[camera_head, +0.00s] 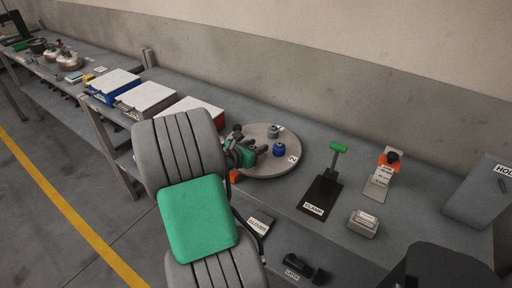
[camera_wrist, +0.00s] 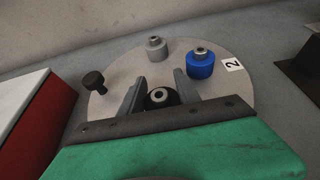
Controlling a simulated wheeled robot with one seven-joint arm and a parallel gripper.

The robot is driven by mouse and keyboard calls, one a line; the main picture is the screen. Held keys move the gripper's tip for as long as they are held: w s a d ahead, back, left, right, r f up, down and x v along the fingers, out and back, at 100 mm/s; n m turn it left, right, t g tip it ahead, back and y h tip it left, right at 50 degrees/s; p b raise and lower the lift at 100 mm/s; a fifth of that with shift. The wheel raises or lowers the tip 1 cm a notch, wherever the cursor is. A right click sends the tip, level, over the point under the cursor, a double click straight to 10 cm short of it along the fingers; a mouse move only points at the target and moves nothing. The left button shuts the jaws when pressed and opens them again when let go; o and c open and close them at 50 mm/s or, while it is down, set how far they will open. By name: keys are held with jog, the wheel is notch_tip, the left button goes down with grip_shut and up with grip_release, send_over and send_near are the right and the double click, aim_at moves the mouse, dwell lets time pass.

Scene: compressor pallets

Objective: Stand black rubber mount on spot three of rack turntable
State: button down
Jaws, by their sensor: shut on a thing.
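The round turntable (camera_head: 284,168) is a grey-beige disc on the bench. A blue mount (camera_head: 279,149) and a grey mount (camera_head: 273,131) stand on it; the wrist view shows the blue mount (camera_wrist: 200,63) near a "2" label and the grey mount (camera_wrist: 156,48) at the far side. My gripper (camera_wrist: 156,88) is shut on a black rubber mount (camera_wrist: 161,97) with a pale centre, over the near part of the disc. Whether the mount touches the disc cannot be told. A dark knob (camera_wrist: 94,82) stands at the disc's left edge.
A red case with a white lid (camera_head: 192,109) lies left of the turntable. A clamp with a green handle (camera_head: 338,148) stands to the right, with an orange-topped stand (camera_head: 384,174) beyond it. The wall (camera_head: 330,70) runs behind the bench.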

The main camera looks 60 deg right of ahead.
jog(key=shift+f, duration=0.1)
jog(key=shift+f, duration=0.1)
jog(key=c, duration=0.9)
grip_release()
jog(key=shift+o, duration=0.2)
